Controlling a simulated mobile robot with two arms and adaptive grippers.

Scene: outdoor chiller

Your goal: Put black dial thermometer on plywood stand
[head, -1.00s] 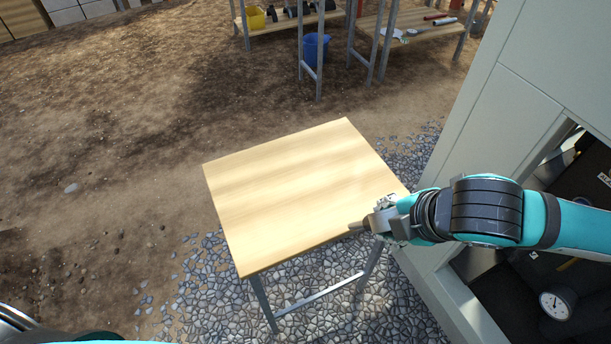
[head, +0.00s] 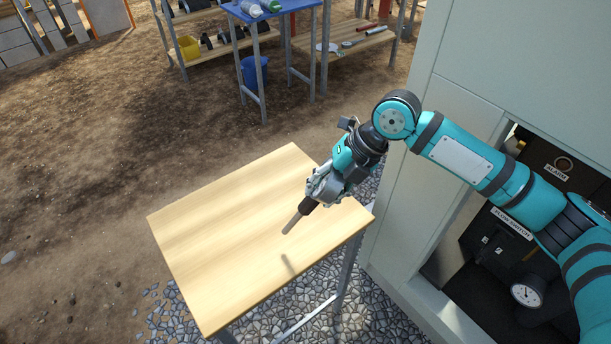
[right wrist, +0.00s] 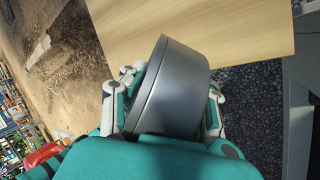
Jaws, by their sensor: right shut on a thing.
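The plywood stand (head: 215,235) is a light wooden table top on grey metal legs, in the middle of the head view. My right gripper (head: 318,192) is shut on the black dial thermometer (head: 293,221). In the head view its black collar and thin metal stem stick out of the jaws, pointing down and left. The stem is above the stand's right part, apart from the top, with a shadow below. In the right wrist view, the thermometer's round dark grey housing (right wrist: 182,88) sits between the fingers; its dial face is hidden. My left gripper is out of view.
A pale chiller cabinet (head: 420,190) stands right of the stand, with a fixed white-faced gauge (head: 526,294) in its opening. Behind are a blue table (head: 270,12), shelves and a blue bucket (head: 256,70). The stand's top is bare.

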